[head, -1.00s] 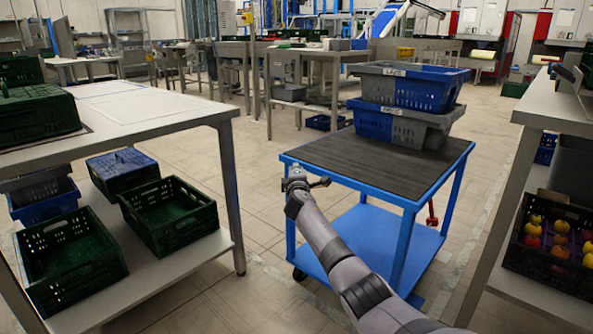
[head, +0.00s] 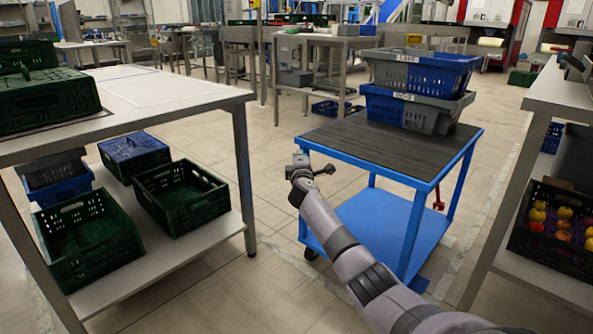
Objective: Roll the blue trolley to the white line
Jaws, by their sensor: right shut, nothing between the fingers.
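The blue trolley (head: 368,160) stands upright on the floor right of centre, with a dark top board, blue frame and blue lower shelf. Two stacked blue and grey crates (head: 418,92) sit at the far right part of its top. My right arm reaches up from the lower right, in front of the trolley. My right gripper (head: 312,166) is shut and empty at the trolley's near left corner; I cannot tell whether it touches the frame. My left gripper is out of view. I cannot make out a white line for certain on the floor.
A left table (head: 165,95) holds green crates on top and several crates on its lower shelf. A right table (head: 560,95) has a crate of fruit (head: 556,225) below. Floor between the left table and trolley is clear. Workbenches (head: 325,42) stand behind.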

